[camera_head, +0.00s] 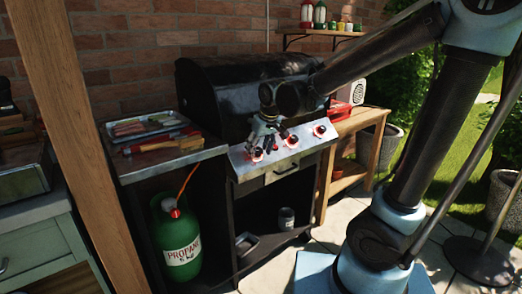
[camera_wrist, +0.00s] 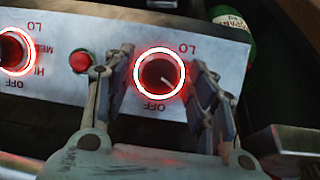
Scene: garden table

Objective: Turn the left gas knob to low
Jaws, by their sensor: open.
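The left gas knob (camera_head: 257,154) is at the left end of the grill's metal control panel, ringed with red light. In the wrist view this knob (camera_wrist: 160,76) is dark, with a bright white and red ring. A short pale mark on it points toward the lower right. Upside-down labels read LO above it and OFF below. My gripper (camera_head: 262,141) is at the panel in front of it. In the wrist view my gripper (camera_wrist: 161,88) is open, one finger on each side of the knob, with visible gaps. Whether the fingertips touch the panel is unclear.
Two more lit knobs, the middle (camera_head: 292,141) and right (camera_head: 320,131), sit along the panel. A red button (camera_wrist: 80,62) is beside my finger. The black grill lid (camera_head: 225,95) rises behind. A side shelf (camera_head: 165,157) with a tray stands left, above a green propane tank (camera_head: 180,245).

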